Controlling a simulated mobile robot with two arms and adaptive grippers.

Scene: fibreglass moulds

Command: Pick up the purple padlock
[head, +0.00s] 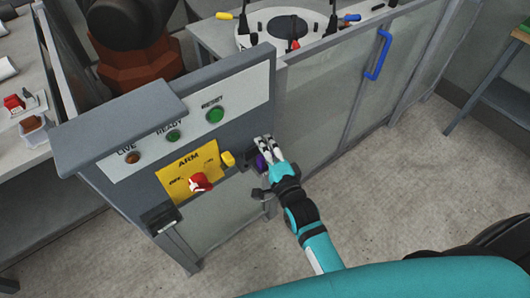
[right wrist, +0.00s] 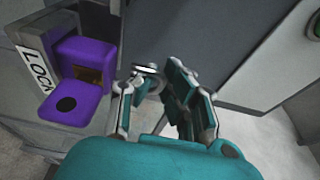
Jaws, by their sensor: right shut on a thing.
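The purple padlock (right wrist: 78,98) is at the left of the right wrist view, by a grey bracket lettered LOCK (right wrist: 36,62). A brass-coloured part and a dark round spot show on it. In the head view only a small purple patch of the padlock (head: 261,161) shows beside my right gripper (head: 268,146), at the panel's right edge. In the right wrist view my right gripper (right wrist: 152,84) is shut on a pale curved metal piece, apparently the padlock's shackle; the left finger partly hides where they join. My left gripper is out of view.
The control panel (head: 240,103) carries a yellow ARM plate (head: 180,163) with a red knob (head: 200,182). Behind a clear fence with a blue handle (head: 378,56) stands a table with a white mould (head: 255,42). The floor (head: 400,190) to the right is clear.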

